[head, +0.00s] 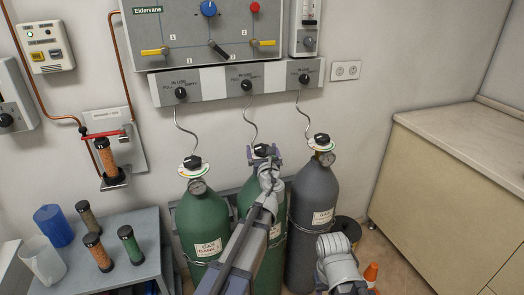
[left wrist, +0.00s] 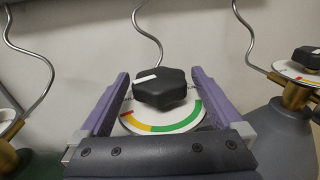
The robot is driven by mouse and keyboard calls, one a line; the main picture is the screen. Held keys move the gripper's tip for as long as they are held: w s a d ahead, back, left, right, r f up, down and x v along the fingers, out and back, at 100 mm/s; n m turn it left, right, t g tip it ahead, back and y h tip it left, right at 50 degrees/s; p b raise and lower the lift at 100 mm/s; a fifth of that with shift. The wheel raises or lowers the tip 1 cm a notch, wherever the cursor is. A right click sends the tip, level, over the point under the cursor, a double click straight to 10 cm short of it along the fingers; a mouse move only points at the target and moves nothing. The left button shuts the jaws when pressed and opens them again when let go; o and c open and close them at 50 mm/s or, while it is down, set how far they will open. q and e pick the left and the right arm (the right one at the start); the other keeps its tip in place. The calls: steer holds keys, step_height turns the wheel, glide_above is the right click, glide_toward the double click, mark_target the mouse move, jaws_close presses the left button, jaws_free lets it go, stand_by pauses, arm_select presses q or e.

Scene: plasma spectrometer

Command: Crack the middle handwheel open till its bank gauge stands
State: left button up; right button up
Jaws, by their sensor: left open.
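The middle handwheel (head: 262,149) is a black lobed knob with a white mark, on top of the middle green cylinder (head: 247,196). In the left wrist view the handwheel (left wrist: 160,88) sits above a round dial (left wrist: 178,122) with red, yellow and green bands; its white mark points left. My left gripper (head: 266,158) is open, with its purple fingers on either side of the handwheel in the left wrist view (left wrist: 160,95). Small gaps show beside the knob. The middle cylinder's own gauge is hidden by my gripper and wrist. My right gripper is not seen.
A left green cylinder (head: 204,225) and a right grey cylinder (head: 312,215) flank the middle one, each with a handwheel and gauge. A wall panel (head: 200,30) and a strip of black knobs (head: 215,86) are above. A cart (head: 130,235) stands left, a cabinet (head: 440,180) right.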

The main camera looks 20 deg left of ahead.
arm_select(q)
steer(key=c, duration=1.3)
steer(key=shift+y, duration=0.3)
steer(key=n+g+y, duration=0.2)
steer(key=y, duration=0.1)
steer(key=shift+w+d+n, duration=0.15)
steer(key=shift+n, duration=0.25)
steer(key=shift+n+g+y, duration=1.7)
steer(key=shift+g+y, duration=0.3)
steer(key=shift+s, duration=0.2)
steer(key=o, duration=1.3)
